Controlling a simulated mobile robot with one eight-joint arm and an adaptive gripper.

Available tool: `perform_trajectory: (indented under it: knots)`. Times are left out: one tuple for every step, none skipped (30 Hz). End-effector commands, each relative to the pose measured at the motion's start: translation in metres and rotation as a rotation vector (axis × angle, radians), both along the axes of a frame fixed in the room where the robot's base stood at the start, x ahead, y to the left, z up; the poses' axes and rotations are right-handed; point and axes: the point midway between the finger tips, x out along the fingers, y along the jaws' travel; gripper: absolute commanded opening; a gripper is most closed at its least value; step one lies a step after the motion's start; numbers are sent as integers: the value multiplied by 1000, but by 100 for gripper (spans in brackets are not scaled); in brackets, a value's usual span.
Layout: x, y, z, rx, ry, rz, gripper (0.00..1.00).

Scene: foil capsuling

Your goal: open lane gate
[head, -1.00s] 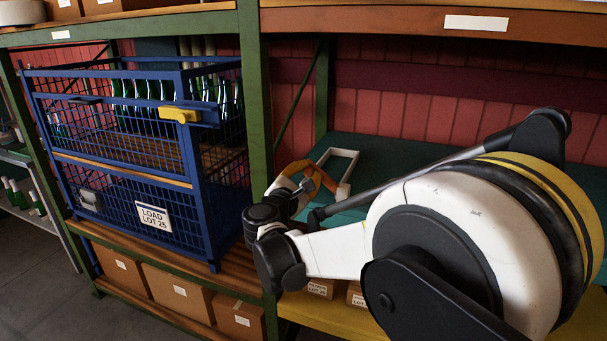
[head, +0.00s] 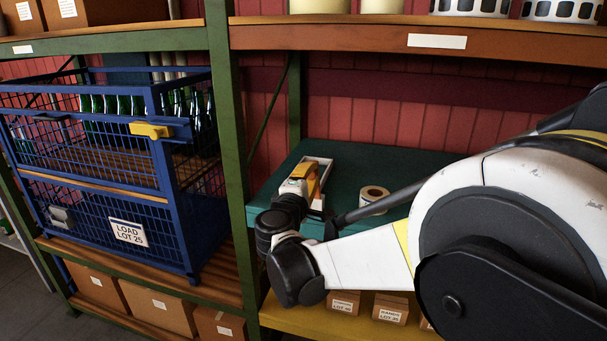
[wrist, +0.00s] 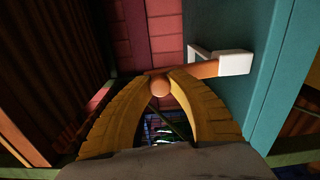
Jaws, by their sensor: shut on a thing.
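An orange bar (wrist: 196,71) with a rounded end runs to a white bracket (wrist: 236,62) on a teal surface in the wrist view. My gripper (wrist: 160,84) has its two yellow fingers closed on the bar's rounded end. In the head view my gripper (head: 303,182) is over the teal shelf top (head: 262,205), at a white frame (head: 322,172). My wrist partly hides the frame and the bar there. I cannot tell how far the bar is swung.
A blue wire cage (head: 165,225) with a yellow latch (head: 151,131) and green bottles (head: 110,104) stands left, beyond a green post (head: 228,150). A label roll (head: 374,200) sits on the teal top, right of my gripper. Boxes (head: 390,306) stand below; a shelf beam (head: 330,34) crosses above.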

Motion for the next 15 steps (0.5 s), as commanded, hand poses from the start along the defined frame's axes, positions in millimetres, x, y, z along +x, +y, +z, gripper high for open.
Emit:
perform_trajectory:
  knots:
    - [-1,-2,0,17,-6,-1,0]
    - [-2,-3,0,27,-10,-1,0]
    - [-2,-5,0,40,-13,-1,0]
    - [-3,-5,0,47,-16,-1,0]
    - [-3,-6,0,56,-19,-1,0]
    - [-3,-7,0,63,-22,-1,0]
    - [-3,-8,0,68,-24,-1,0]
    - [-4,-8,0,72,-25,-1,0]
    - [-4,-9,0,76,-27,-1,0]
    - [-4,-9,0,80,-28,-1,0]
    - [-4,-9,0,82,-29,-1,0]
    - [-4,-9,0,84,-30,-1,0]
    - [-4,-9,0,85,-30,-1,0]
    - [-4,-9,0,86,-30,-1,0]
    - [-4,-9,0,86,-30,-1,0]
